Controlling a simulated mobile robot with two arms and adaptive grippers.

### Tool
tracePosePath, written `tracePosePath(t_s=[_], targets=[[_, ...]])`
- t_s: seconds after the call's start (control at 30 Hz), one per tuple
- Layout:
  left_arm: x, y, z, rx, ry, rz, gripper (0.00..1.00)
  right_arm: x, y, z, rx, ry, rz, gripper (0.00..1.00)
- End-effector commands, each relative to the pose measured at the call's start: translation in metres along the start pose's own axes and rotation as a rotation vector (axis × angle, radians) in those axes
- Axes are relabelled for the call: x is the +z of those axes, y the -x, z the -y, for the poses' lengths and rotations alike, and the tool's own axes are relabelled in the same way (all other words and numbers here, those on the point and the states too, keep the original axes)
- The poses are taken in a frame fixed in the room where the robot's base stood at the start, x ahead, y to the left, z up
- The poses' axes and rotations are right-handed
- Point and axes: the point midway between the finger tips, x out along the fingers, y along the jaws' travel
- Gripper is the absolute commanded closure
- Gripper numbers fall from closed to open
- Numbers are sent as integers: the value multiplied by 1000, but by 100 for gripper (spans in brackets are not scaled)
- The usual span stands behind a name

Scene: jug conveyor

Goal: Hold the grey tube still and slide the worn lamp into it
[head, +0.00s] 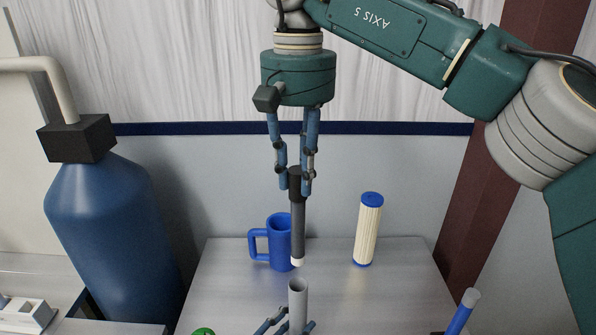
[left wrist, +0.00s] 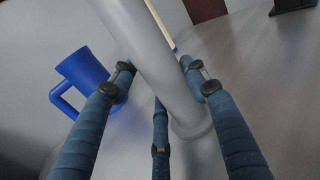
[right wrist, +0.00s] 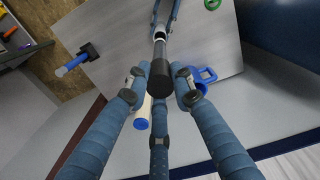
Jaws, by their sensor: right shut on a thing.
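The worn lamp (head: 298,225) is a dark grey rod with a black upper end and a pale lower tip. My right gripper (head: 296,185) is shut on its black end and holds it upright in the air. The lamp also shows end-on in the right wrist view (right wrist: 160,75). The grey tube (head: 298,292) stands upright, open at the top, below the lamp. The lamp's tip is apart from the tube's mouth. My left gripper (left wrist: 158,72) has its fingers against both sides of the tube (left wrist: 150,50); its lower end shows on the table.
A blue mug (head: 279,243) and a cream cylinder with blue ends (head: 367,230) stand behind on the metal table (head: 410,290). A blue-handled tool (head: 462,312) is at the front right, a green ring (head: 203,331) at the front left. A large blue bottle (head: 105,235) stands left.

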Motion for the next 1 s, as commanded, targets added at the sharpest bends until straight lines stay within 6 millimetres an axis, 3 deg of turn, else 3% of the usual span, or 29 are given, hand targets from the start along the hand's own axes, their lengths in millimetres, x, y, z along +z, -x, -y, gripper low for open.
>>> tracePosePath(t_s=[0.03,0.13,0.87,1.0], targets=[[0,0,0,0,0,0,83,0,0,0,0,0,0,100],[0,0,0,0,0,0,100,0,0,0,0,0,0,100],[-3,0,0,0,-1,-2,100,0,0,0,0,-1,0,100],[-4,0,0,0,-1,-4,100,1,1,-1,3,-87,-7,100]])
